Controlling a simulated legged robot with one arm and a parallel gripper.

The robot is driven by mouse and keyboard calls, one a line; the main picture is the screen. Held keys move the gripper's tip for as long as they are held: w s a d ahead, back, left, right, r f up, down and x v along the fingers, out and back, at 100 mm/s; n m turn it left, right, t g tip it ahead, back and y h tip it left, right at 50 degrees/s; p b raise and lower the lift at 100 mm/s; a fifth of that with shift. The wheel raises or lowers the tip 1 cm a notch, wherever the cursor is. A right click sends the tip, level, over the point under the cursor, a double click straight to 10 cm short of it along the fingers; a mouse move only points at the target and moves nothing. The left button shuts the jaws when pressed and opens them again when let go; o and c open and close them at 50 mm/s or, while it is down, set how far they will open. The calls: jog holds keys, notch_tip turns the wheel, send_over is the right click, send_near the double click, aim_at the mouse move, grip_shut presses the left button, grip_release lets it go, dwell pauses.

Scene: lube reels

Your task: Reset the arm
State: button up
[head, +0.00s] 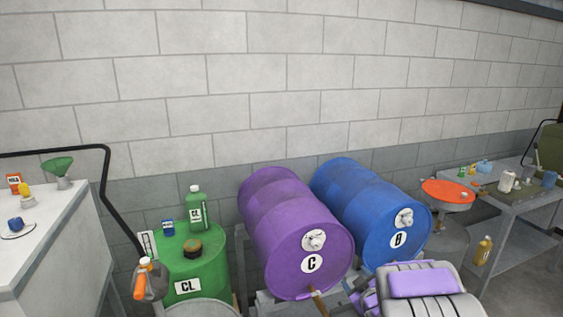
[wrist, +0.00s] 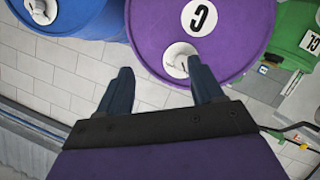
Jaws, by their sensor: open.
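My gripper (wrist: 160,66) shows in the wrist view with its two dark fingers spread apart and nothing between them. The wrist picture is turned over, so the label C on the purple drum (wrist: 228,45) appears upside down. The right finger overlaps the edge of that drum near its white tap; I cannot tell whether they touch. In the head view a purple and grey part of my arm (head: 420,283) fills the lower right, in front of the drums. My fingertips cannot be made out there.
The purple drum C (head: 290,225) and blue drum B (head: 375,215) lie on a rack. A green drum CL (head: 190,260) stands left, carrying a green bottle (head: 196,208). A white cabinet (head: 50,250) is far left. A grey table (head: 520,200) and orange-topped drum (head: 448,190) are right.

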jog(key=s+d+r+m+g+h, duration=0.1)
jog(key=s+r+m+g+h, duration=0.15)
jog(key=s, duration=0.55)
jog(key=s+d+r+m+g+h, duration=0.1)
jog(key=s+r+m+g+h, duration=0.2)
jog(key=s, duration=0.4)
jog(key=s+a+r+g+y, duration=0.1)
jog(key=s+a+g, duration=0.2)
jog(key=s, duration=0.8)
jog(key=s+a+r+m+g+y, duration=0.1)
jog(key=s+a+g, duration=0.3)
jog(key=s, duration=0.7)
jog(key=s+a+r+m+g+y, duration=0.1)
jog(key=s+a+g+y, duration=0.1)
jog(key=s, duration=0.9)
jog(key=shift+a+r+g, duration=0.3)
jog(key=shift+a+g, duration=0.45)
jog(key=shift+a, duration=0.4)
jog(key=shift+s, duration=0.1)
